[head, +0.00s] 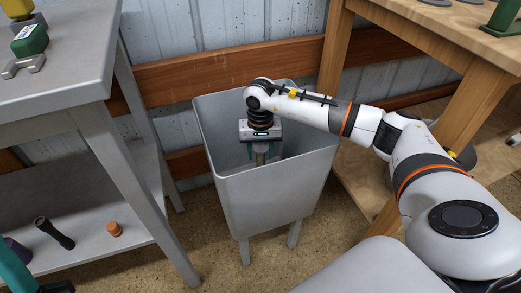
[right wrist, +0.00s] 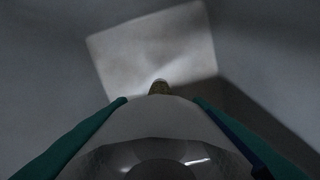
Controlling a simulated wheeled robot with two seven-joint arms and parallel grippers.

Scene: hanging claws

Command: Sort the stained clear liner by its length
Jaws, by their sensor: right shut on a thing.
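My right gripper (head: 262,158) reaches down inside a tall grey bin (head: 270,205) on legs. Its teal fingers are shut on a narrow brownish-green thing, of which only a small part shows between them in the head view. In the right wrist view, a large pale, rounded, see-through-looking thing (right wrist: 160,120) fills the space between the teal fingers, with a small brownish tip (right wrist: 159,87) beyond it. I cannot tell for certain that this is the stained clear liner. The wrist picture is dim.
The bin's rim stands around my right wrist. A grey table (head: 60,80) at left holds a green weight-like thing (head: 30,40) and a metal piece (head: 22,67). Its lower shelf holds a black torch-like thing (head: 55,233) and an orange piece (head: 114,229). A wooden table (head: 425,45) stands at right.

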